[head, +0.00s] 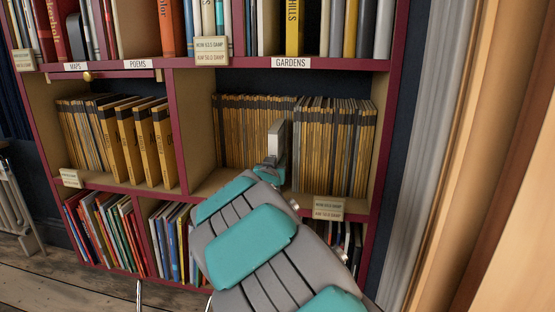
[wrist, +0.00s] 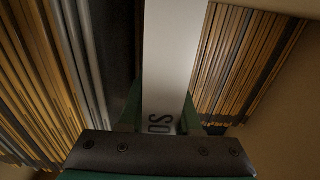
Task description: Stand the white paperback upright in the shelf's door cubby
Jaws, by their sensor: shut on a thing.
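The white paperback (head: 275,139) stands upright in my gripper (head: 270,163), in front of the row of yellow-spined magazines in the right middle cubby. In the wrist view the white spine (wrist: 170,60) rises between the two green fingers of my gripper (wrist: 160,117), which are shut on its lower part near dark printed letters. Its lower end is hidden by the gripper. The left middle cubby has a burgundy strip with a brass knob (head: 87,76) along its top, possibly a door; I cannot tell for sure. The cubby's back is partly hidden by magazines.
Yellow magazines (head: 240,130) stand left of the paperback and more (head: 335,150) stand right of it, with a dark gap between them. In the wrist view grey spines (wrist: 88,60) are close on the left. A cubby divider (head: 195,125) and paper tags (head: 328,208) are nearby.

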